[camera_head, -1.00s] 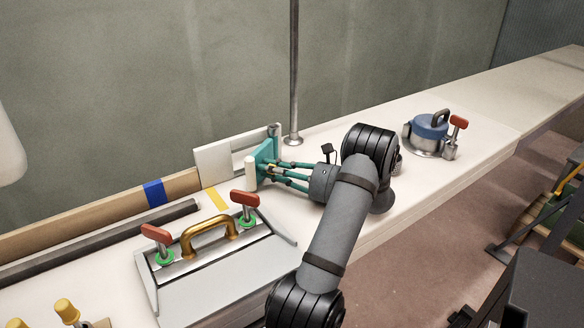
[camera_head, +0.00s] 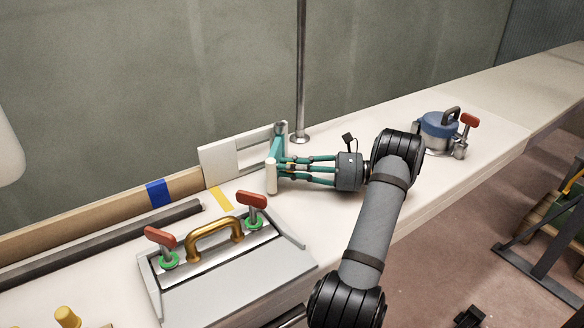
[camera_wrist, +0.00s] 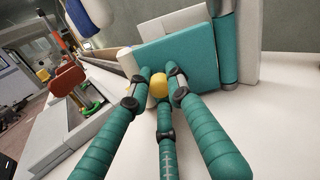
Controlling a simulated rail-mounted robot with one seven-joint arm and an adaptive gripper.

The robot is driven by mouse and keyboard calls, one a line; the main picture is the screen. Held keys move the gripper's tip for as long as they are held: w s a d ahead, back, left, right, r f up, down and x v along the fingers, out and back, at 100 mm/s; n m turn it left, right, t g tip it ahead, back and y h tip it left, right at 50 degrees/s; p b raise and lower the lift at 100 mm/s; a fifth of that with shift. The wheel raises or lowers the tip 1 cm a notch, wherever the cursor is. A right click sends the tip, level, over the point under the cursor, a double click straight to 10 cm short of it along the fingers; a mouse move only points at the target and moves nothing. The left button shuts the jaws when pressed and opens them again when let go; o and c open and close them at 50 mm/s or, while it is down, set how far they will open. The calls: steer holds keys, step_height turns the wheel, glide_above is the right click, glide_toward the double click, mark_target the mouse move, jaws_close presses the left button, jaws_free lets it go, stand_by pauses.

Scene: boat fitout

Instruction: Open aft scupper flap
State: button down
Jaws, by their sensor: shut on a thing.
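The teal scupper flap (camera_head: 278,146) hangs on an upright hinge at the right end of a white frame (camera_head: 218,161) by the back wall. It stands swung out from the frame, seen nearly edge-on in the head view. My gripper (camera_head: 290,169) reaches in from the right. Its teal fingers (camera_wrist: 160,88) are closed around the flap's small yellow knob (camera_wrist: 158,80). The fingers partly hide the flap's lower edge.
A short white post (camera_head: 271,176) stands close left of the fingers. A grey hatch (camera_head: 232,271) with a brass handle and red-topped latches lies at front left. A metal pole (camera_head: 300,80) rises behind. A blue-lidded pot-like fitting (camera_head: 438,130) stands right. Bench around my wrist is clear.

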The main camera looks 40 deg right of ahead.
steer(key=c, duration=1.9)
jaws_free()
steer(key=shift+d, duration=0.1)
steer(key=shift+o, duration=0.2)
steer(key=v, duration=1.2)
